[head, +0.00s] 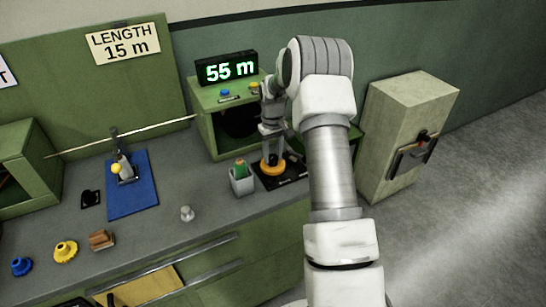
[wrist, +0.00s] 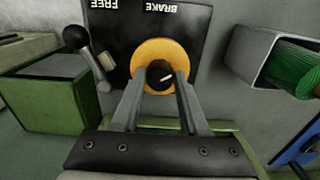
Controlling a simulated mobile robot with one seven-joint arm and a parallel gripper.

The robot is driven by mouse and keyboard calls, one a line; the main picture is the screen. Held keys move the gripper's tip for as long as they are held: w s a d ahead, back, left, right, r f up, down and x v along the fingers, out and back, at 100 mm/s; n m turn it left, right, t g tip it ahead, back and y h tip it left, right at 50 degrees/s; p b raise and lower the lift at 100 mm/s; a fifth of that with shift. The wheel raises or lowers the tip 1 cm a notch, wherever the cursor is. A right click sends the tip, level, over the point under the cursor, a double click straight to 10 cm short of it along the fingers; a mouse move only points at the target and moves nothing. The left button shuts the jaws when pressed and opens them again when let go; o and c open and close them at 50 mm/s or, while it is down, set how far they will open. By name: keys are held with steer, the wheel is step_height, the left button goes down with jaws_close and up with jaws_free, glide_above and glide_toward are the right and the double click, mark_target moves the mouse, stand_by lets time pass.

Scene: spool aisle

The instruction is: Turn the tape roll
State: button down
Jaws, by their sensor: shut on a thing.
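An orange disc (wrist: 160,46) with a black hub (wrist: 159,74) sits on a black plate (wrist: 118,28) marked FREE and BRAKE in the wrist view. No other roll of tape is clear, and I cannot tell whether this disc is the tape roll. My gripper (wrist: 160,84) reaches over the disc's near side, its fingers on either side of the black hub and shut on it. In the head view the orange disc (head: 273,168) shows under my gripper (head: 272,155); the fingertips are too small to make out there.
A lever with a black ball (wrist: 76,37) stands left of the disc. A grey cup (head: 242,182) with a green item is close beside it. Behind is a green housing (head: 207,125) with a display (head: 227,68) reading 55 m. A sign (head: 124,40) says LENGTH 15 m.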

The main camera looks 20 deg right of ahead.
mark_target(273, 157)
steer(key=m+b, duration=0.1)
steer(key=m, duration=0.4)
steer(key=shift+m, duration=0.4)
stand_by(0.4)
steer(key=shift+c, duration=2.1)
jaws_free()
steer(key=shift+r, duration=0.15)
step_height(273, 157, up, 17)
steer(key=shift+p, duration=0.4)
steer(key=shift+r, duration=0.1)
